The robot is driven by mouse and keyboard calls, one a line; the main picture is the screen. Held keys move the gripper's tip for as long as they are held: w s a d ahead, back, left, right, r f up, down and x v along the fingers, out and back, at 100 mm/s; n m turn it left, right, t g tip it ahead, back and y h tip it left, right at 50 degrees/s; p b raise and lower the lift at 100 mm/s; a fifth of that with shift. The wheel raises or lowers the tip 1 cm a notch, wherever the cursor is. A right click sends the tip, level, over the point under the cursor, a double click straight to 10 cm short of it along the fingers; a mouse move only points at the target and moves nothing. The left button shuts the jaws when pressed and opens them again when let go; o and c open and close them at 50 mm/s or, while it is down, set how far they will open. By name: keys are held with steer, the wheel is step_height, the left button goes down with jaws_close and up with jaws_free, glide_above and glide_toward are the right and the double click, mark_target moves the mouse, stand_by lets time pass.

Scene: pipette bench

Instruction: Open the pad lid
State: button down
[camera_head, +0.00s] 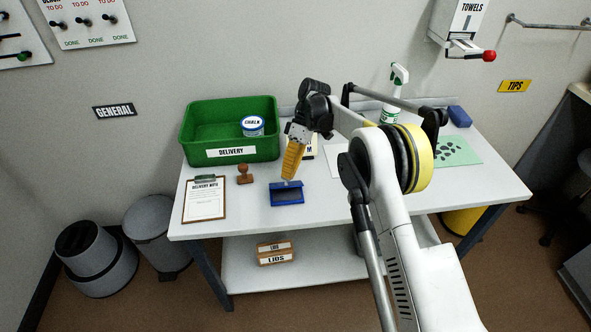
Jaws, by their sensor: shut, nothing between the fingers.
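The pad (287,200) is a small blue case near the front edge of the white table. A dark panel shows inside its blue border; I cannot tell whether this is the lid's top or the open inside. My gripper (288,179) has yellow fingers pointing down, shut and empty, at the pad's back edge. The fingertips overlap that edge in the picture; I cannot tell whether they touch it. A brown wooden stamp (244,174) stands to the left of the pad.
A green delivery bin (230,125) holding a chalk tub (253,126) stands behind the pad. A clipboard (204,199) lies at the left. A spray bottle (393,95) and a green sheet (455,152) are at the right. My arm hides part of the table's middle.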

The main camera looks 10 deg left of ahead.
steer(key=c, duration=2.1)
jaws_free()
steer(key=shift+a, duration=0.35)
steer(key=shift+c, duration=0.2)
steer(key=o, duration=0.5)
steer(key=shift+s+a+f, duration=0.1)
steer(key=shift+a, duration=0.05)
steer(key=o, duration=0.3)
steer(key=shift+a, duration=0.25)
steer(key=shift+d, duration=0.35)
step_height(320, 180, up, 10)
